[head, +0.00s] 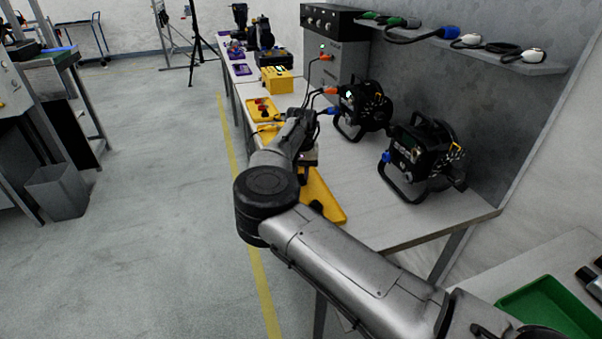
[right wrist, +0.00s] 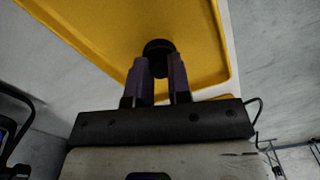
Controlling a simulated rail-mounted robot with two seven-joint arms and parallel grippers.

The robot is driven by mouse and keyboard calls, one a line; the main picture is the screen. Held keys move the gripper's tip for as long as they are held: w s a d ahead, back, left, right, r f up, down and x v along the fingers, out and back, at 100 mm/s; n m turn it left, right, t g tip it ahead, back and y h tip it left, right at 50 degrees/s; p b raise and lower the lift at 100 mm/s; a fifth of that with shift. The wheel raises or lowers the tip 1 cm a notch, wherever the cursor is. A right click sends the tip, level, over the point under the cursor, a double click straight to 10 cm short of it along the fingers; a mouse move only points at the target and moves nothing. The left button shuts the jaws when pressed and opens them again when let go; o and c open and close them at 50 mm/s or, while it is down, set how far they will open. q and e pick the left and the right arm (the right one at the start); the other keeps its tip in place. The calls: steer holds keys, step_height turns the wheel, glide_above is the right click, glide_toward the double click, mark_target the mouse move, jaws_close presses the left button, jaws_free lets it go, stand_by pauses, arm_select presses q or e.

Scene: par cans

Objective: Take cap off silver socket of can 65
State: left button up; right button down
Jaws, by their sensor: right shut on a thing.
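Two black par cans stand on the long table: a nearer one (head: 425,158) and a farther one (head: 362,108). I cannot read which is can 65. The nearer can has a blue socket (head: 386,157) on its front; its silver socket is too small to make out clearly. My right gripper (head: 305,172) points down over the yellow tray (head: 335,211), left of the nearer can. In the right wrist view its fingers (right wrist: 160,78) are shut on a round black cap (right wrist: 158,46), with the yellow tray (right wrist: 90,25) beyond. My left gripper is not in view.
A dark item (head: 316,206) lies in the yellow tray. Cables with orange (head: 330,91) and blue (head: 327,111) plugs run to the farther can. A shelf (head: 540,66) with connectors hangs above. A green tray (head: 548,305) is at lower right. Bare tabletop lies before the nearer can.

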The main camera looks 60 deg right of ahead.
mark_target(301, 175)
steer(key=c, duration=1)
jaws_free()
steer(key=shift+c, duration=0.2)
steer(key=shift+o, duration=0.3)
step_height(301, 175, up, 14)
steer(key=p, duration=0.6)
